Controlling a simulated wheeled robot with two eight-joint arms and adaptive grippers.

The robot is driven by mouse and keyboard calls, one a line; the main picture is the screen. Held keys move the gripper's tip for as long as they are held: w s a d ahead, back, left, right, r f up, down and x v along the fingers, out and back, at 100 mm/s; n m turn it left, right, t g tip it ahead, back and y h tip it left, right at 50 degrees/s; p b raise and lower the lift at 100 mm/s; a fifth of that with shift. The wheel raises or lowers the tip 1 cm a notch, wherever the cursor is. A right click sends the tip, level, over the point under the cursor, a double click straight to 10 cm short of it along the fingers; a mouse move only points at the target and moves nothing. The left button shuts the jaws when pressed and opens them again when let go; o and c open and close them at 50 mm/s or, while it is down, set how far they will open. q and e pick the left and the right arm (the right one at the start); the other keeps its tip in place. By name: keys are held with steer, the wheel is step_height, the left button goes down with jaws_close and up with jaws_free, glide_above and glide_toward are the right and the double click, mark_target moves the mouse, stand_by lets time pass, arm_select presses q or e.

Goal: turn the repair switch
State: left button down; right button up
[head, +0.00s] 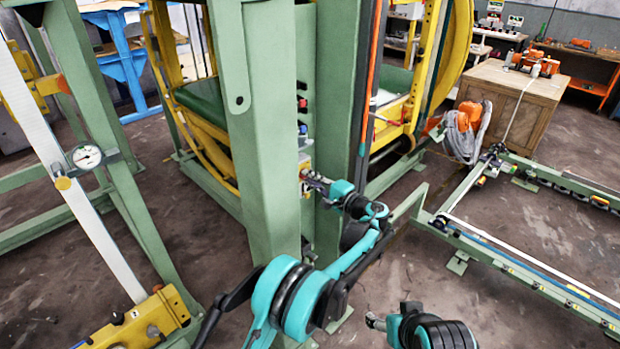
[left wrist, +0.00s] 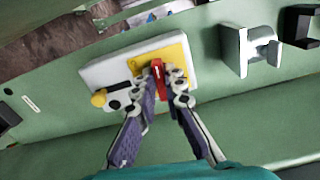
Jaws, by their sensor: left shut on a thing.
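The repair switch is a red handle (left wrist: 158,78) on a yellow plate (left wrist: 180,52), set in a white box (left wrist: 95,76) on a green post. My left gripper (left wrist: 160,82) is shut on the red handle, one finger on each side of it, in the left wrist view. In the head view my left gripper (head: 308,178) reaches to the small yellow plate (head: 304,166) on the side of the post, and the red handle cannot be made out there. My right arm shows at the bottom of the head view, but whether its gripper is open is unclear.
A yellow knob (left wrist: 99,99) sits on the white box beside the switch. A white bracket (left wrist: 258,52) and a black part (left wrist: 299,26) are on the same green surface. Green posts (head: 262,120) stand close around my left arm. Open floor (head: 400,285) lies right of it.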

arm_select(q)
steer(key=shift+n, duration=0.7)
steer(key=c, duration=1.6)
jaws_free()
steer(key=v, duration=1.2)
steer(key=shift+f, duration=0.1)
